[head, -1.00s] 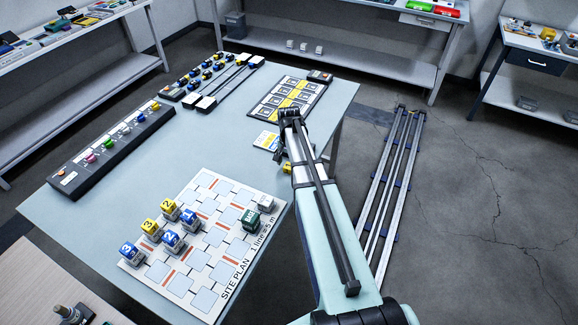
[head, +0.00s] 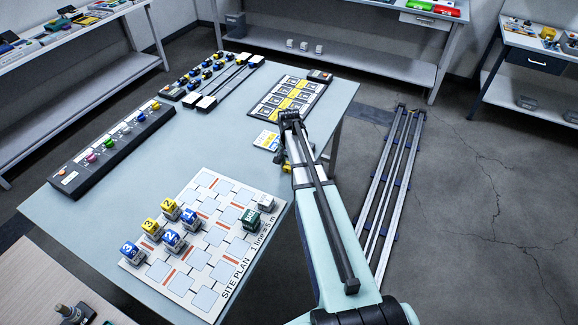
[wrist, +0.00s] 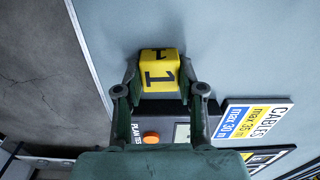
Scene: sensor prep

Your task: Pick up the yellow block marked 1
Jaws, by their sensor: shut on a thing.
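The yellow block marked 1 (wrist: 158,76) is between the two fingers of my gripper (wrist: 158,84) in the wrist view, with the fingertips against its sides. My gripper is shut on it. The digit 1 shows on its near and far visible faces. In the head view my arm hides most of the gripper and block, at the table's right side. I cannot tell whether the block touches the table.
A site plan board (head: 205,290) carries several yellow and blue numbered blocks, a green block (head: 251,219) and a grey one. A cables card (wrist: 256,120) and a dark plan tester (wrist: 125,133) lie close to the gripper. The table's right edge is near.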

